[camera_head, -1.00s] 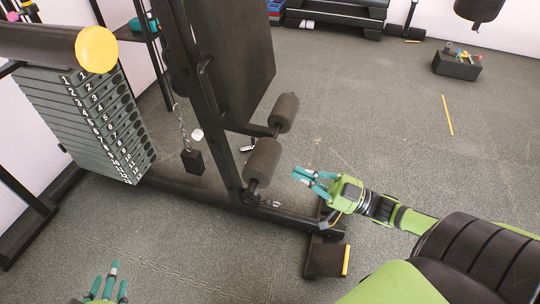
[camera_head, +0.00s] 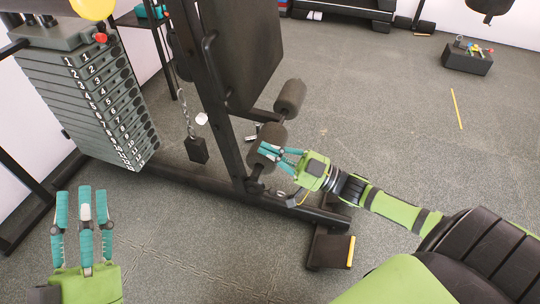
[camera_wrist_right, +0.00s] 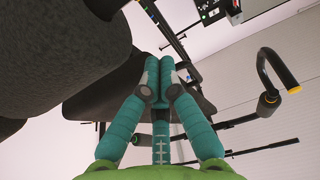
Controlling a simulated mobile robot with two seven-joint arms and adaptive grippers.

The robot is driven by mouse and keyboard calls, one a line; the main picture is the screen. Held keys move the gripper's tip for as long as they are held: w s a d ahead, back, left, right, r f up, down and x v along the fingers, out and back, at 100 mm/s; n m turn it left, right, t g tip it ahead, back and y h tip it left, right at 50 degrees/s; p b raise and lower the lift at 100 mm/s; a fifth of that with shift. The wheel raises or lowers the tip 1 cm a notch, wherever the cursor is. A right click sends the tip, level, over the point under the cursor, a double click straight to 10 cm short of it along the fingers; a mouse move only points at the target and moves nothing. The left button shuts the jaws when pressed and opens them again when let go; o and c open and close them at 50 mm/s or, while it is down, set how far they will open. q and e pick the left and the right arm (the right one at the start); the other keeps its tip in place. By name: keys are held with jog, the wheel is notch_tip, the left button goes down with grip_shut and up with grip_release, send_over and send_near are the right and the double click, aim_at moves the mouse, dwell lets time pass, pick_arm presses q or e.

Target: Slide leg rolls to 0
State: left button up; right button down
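The leg rolls are two dark grey foam rollers on the upright frame. The upper roll (camera_head: 290,97) is farther back, and the lower roll (camera_head: 268,137) is nearer, both in the head view. My right gripper (camera_head: 266,152) is at the lower roll, its fingers overlapping the roll's right side in the picture; contact is unclear. In the right wrist view, a large dark rounded surface, probably a roll (camera_wrist_right: 60,50), fills the upper left beside my right fingers (camera_wrist_right: 160,66); their tips look close together. My left gripper (camera_head: 84,195) is open and empty at lower left, away from the rolls.
A numbered weight stack (camera_head: 85,100) stands at left. A small black foot (camera_head: 330,250) lies on the floor. The floor (camera_head: 400,120) at right is mostly clear.

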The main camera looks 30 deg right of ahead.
pick_arm(q)
jog(key=shift+s+d+r+m+t+h, duration=0.15)
jog(key=shift+s+r+m+t+h, duration=0.15)
jog(key=shift+s+r+t+h, duration=0.55)
pick_arm(e)
jog(key=shift+f, duration=0.5)
pick_arm(q)
jog(key=shift+s+r+g, duration=0.15)
jog(key=shift+r+g, duration=0.1)
jog(key=shift+r, duration=0.15)
